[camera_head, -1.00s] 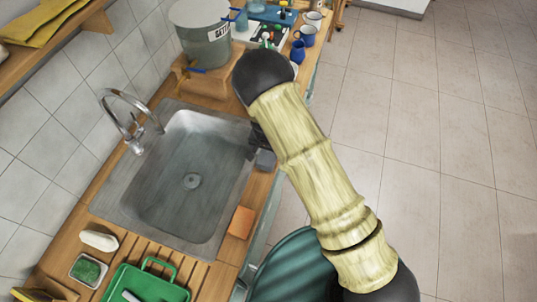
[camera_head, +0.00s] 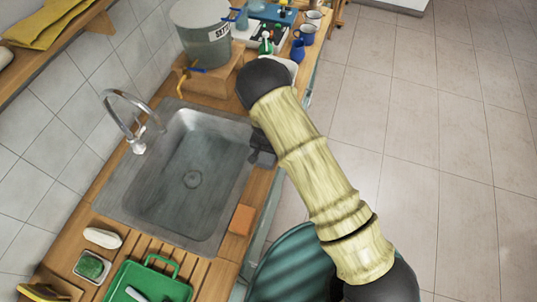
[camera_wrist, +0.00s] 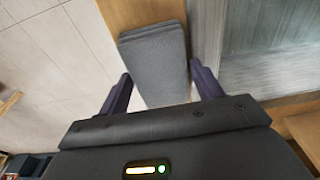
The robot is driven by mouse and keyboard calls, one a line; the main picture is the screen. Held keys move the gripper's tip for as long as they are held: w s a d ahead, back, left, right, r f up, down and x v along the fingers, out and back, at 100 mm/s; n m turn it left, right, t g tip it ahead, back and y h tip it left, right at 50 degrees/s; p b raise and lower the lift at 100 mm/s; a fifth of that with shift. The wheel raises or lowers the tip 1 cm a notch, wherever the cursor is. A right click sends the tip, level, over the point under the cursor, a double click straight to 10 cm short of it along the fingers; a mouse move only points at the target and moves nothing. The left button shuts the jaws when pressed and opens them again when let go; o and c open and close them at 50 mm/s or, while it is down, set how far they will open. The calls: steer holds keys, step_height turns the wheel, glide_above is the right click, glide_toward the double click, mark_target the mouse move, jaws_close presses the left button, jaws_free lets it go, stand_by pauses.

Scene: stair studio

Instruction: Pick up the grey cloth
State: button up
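The grey cloth (camera_wrist: 155,55) is a folded, flat-sided stack on the wooden counter strip beside the sink, seen in the wrist view. My gripper (camera_wrist: 162,80) is open, with one finger on each side of the cloth's near part. The fingers stand apart from the cloth's sides; whether they are down at its height I cannot tell. In the head view my gripper (camera_head: 262,152) is a dark shape at the sink's right edge, mostly behind my arm, and it hides the cloth there.
The metal sink (camera_head: 150,205) lies left of my gripper. An orange sponge (camera_head: 242,220) sits on the counter's front strip. A green tray (camera_head: 150,283) is at the near left. A large pot (camera_head: 203,45) and blue mugs (camera_head: 298,50) stand beyond. Open floor lies right.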

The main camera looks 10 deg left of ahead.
steer(key=c, duration=0.6)
steer(key=shift+o, duration=0.2)
step_height(320, 180, up, 10)
steer(key=b, duration=0.3)
steer(key=shift+b, duration=0.3)
